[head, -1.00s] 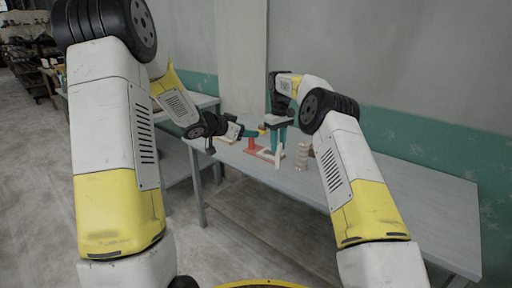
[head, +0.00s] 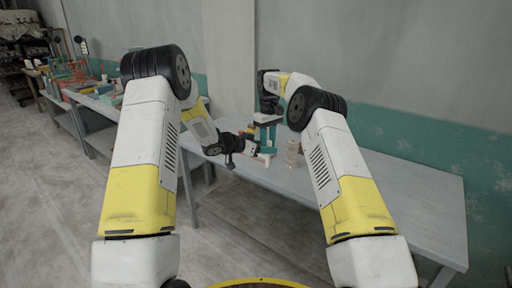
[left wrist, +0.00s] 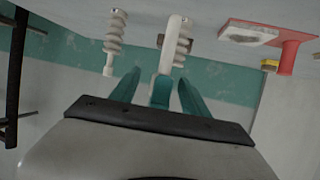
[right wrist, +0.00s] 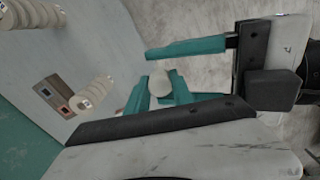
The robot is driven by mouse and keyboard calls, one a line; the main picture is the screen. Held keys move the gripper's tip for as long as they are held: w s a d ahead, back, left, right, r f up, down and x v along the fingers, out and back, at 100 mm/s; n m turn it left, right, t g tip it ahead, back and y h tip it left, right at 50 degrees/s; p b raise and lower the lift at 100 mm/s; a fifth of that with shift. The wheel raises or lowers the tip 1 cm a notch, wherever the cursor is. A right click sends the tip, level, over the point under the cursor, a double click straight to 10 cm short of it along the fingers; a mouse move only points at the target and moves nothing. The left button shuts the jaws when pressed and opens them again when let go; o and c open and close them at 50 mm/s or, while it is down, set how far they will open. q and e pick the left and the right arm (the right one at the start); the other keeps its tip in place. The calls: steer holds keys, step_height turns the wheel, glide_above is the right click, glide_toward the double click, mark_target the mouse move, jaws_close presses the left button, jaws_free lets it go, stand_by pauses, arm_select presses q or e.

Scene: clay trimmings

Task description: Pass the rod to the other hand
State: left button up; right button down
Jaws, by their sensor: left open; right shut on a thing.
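The rod (left wrist: 171,45) is off-white with a rounded end. My right gripper (head: 266,142) is shut on it above the table; the right wrist view shows the rod's end (right wrist: 160,83) between the teal fingers. My left gripper (head: 257,149) is open beside the right one. In the left wrist view its two teal fingers (left wrist: 158,90) spread on either side of the rod's near part, with another teal piece between them. In the right wrist view a teal finger of the left gripper passes close to the rod; whether it touches cannot be told.
A ribbed off-white post (head: 292,153) stands on the grey table (head: 400,190) close to the grippers. A second ribbed post (left wrist: 115,40) shows in the left wrist view. A red stand (left wrist: 288,52) and a yellow block (left wrist: 269,65) are nearby. The table's right part is clear.

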arm_select(q)
steer(key=shift+x, duration=0.95)
